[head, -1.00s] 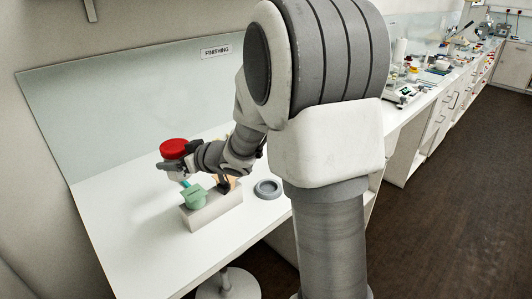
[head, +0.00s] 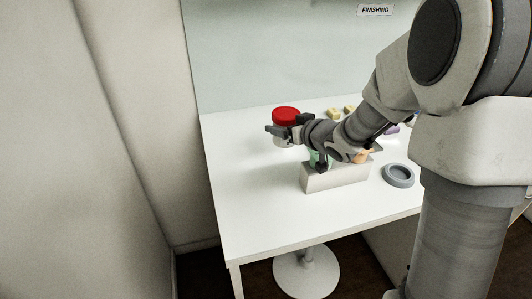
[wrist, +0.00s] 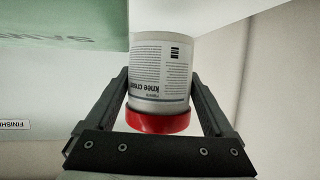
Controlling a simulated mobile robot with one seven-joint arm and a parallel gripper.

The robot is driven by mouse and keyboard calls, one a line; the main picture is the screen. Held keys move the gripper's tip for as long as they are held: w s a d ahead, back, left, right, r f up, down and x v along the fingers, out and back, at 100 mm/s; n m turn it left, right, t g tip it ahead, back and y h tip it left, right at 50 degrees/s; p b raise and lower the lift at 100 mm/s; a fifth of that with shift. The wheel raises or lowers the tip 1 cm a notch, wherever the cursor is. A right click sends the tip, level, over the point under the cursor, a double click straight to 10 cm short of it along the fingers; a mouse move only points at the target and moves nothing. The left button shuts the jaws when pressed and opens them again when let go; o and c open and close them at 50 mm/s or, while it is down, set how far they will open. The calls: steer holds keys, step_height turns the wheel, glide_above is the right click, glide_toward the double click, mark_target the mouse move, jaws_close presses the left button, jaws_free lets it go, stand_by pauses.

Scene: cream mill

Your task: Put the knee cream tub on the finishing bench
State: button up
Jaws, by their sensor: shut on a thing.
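The knee cream tub is a white jar with a red lid (head: 286,114) and a printed label that reads "knee cream" in the wrist view (wrist: 160,75). My gripper (head: 288,132) is shut on the tub, with one finger on each side of it. The tub is upright above the back left part of the white finishing bench (head: 250,220). I cannot tell whether its base touches the bench top. The "FINISHING" sign (head: 375,10) is on the back panel.
A pale block holder (head: 335,177) with a green item stands under my wrist. A grey ring-shaped dish (head: 398,175) lies to its right. Small yellow blocks (head: 340,112) are behind. The bench's front left is clear. A round stool base (head: 306,272) is below.

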steer(key=a+f, duration=0.1)
steer(key=a, duration=0.1)
steer(key=a+f+b, duration=0.1)
steer(key=a+f, duration=0.1)
steer(key=a, duration=0.1)
steer(key=a+f+b, duration=0.1)
steer(key=a+f, duration=0.1)
steer(key=a, duration=0.1)
steer(key=shift+f+b, duration=0.35)
steer(key=shift+f, duration=1.5)
steer(key=shift+f, duration=0.15)
steer(key=o, duration=1.2)
steer(key=shift+o, duration=0.2)
